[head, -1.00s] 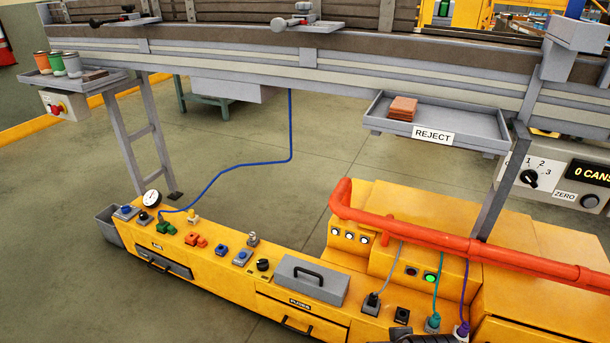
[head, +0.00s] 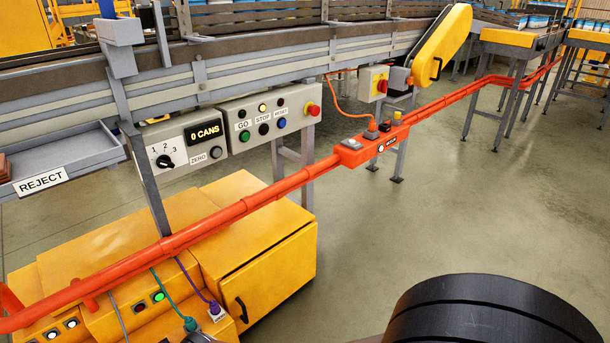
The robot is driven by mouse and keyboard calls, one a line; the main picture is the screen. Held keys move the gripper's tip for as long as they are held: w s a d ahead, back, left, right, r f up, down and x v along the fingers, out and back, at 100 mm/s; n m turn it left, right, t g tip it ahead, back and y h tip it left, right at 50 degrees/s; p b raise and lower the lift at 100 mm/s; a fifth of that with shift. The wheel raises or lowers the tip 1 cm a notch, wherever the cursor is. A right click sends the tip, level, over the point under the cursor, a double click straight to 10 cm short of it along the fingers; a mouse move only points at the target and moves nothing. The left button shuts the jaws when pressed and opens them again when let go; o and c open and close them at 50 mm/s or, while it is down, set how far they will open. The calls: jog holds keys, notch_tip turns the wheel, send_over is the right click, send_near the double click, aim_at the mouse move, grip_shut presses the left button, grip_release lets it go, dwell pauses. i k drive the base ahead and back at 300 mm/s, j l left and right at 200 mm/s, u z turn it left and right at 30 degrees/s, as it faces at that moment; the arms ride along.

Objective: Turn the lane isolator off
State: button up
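A yellow-fronted box with a red knob (head: 382,86) is fixed by the conveyor's drive end, in the upper middle of the head view. It looks like an isolator switch, but no label on it can be read and its on or off position is too small to tell. An orange cable runs from near it down to a red junction box (head: 369,148) on the orange pipe. My gripper is not in view. A large black rounded part at the lower right is probably a link of my arm.
A grey control panel (head: 268,112) holds GO, STOP and RESET buttons and a red mushroom button. A counter panel (head: 186,142) reads 0 CANS. The orange pipe (head: 240,208) crosses above a yellow cabinet (head: 272,262). Open floor (head: 480,200) lies to the right.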

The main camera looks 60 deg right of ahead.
aim_at(383, 86)
jog(key=z, duration=2.5)
